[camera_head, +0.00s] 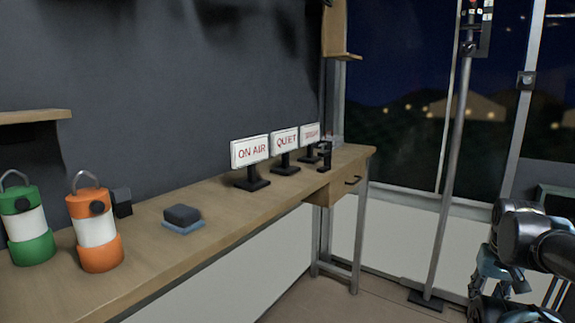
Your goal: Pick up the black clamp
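A small black object (325,156), which looks like the black clamp, stands at the far right end of the wooden desk, near its front edge. It is small in view and its details are hard to make out. My gripper (490,278) is at the lower right of the head view, away from the desk and well to the right of the black object. Its fingers are partly cut off and overlapped by my arm, so I cannot tell whether they are open or shut.
The desk (228,227) holds green (27,225) and orange (96,230) lanterns, a dark block on a blue one (183,219), and three signs, including ON AIR (249,151) and QUIET (285,141). A metal pole stand (445,190) stands between desk and arm.

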